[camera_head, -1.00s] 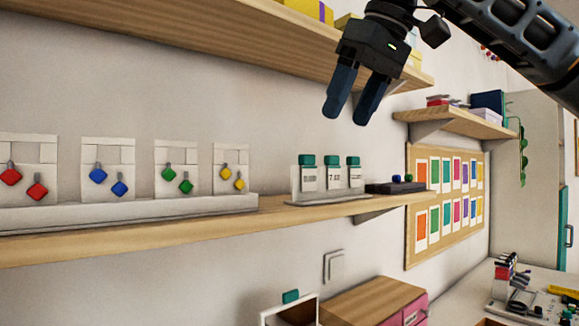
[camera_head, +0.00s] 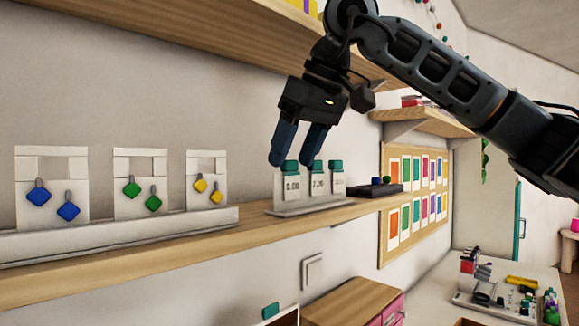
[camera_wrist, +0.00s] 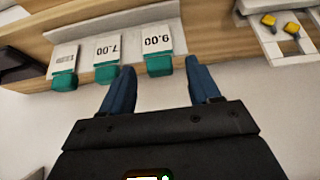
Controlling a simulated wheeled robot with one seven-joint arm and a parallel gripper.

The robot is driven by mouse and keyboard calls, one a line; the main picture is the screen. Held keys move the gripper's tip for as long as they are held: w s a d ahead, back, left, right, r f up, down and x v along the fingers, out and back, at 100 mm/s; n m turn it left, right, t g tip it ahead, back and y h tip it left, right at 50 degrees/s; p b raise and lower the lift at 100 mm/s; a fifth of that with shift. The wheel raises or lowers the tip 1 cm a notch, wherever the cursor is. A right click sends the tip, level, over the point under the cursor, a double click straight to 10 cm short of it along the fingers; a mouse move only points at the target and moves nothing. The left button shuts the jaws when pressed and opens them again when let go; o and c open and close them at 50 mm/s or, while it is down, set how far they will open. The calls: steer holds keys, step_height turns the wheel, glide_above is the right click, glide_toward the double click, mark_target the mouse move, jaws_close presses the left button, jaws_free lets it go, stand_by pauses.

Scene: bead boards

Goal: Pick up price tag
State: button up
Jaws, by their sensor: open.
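Three white price tags with teal tops stand in a row in a pale holder (camera_head: 300,208) on the wooden shelf. The leftmost tag in the head view (camera_head: 292,186) appears as the 9.00 tag in the wrist view (camera_wrist: 156,41). The middle tag (camera_head: 317,182) reads 7.00. The other end tag (camera_head: 338,180) has blurred print. My gripper (camera_head: 290,163) is open and empty, fingers pointing down at the 9.00 tag's teal top. In the wrist view, that top lies between the two fingertips (camera_wrist: 160,68); contact cannot be told.
Earring cards (camera_head: 141,172) stand in a long pale rack on the left of the same shelf. A dark tray (camera_head: 378,190) sits right of the tags. An upper shelf (camera_head: 240,30) overhangs close to my arm. A wall board (camera_head: 412,205) is farther right.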

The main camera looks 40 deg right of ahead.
steer(key=shift+w+f, duration=0.15)
steer(key=shift+f, duration=0.1)
steer(key=shift+c, duration=0.3)
jaws_close()
